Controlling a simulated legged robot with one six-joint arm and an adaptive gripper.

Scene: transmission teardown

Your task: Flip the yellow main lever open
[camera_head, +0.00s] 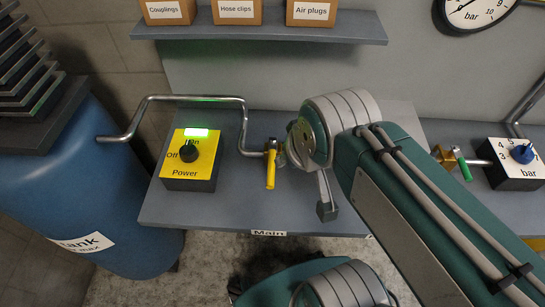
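The yellow main lever (271,169) hangs from a brass valve at the end of a steel pipe (190,98). It points down toward the shelf's front edge, across the line of the pipe. The "Main" label (269,233) is on the shelf edge below it. My gripper (326,203) is just right of the lever, with a visible gap between the lever and the finger that shows. The rest of the gripper is hidden behind my grey and teal wrist, so its opening cannot be seen.
A yellow power box (190,160) with a black knob and lit green lamp stands left of the lever. A blue tank (70,190) is at far left. A green lever (463,165) and bar regulator (515,163) are at right. Boxes sit on an upper shelf (260,31).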

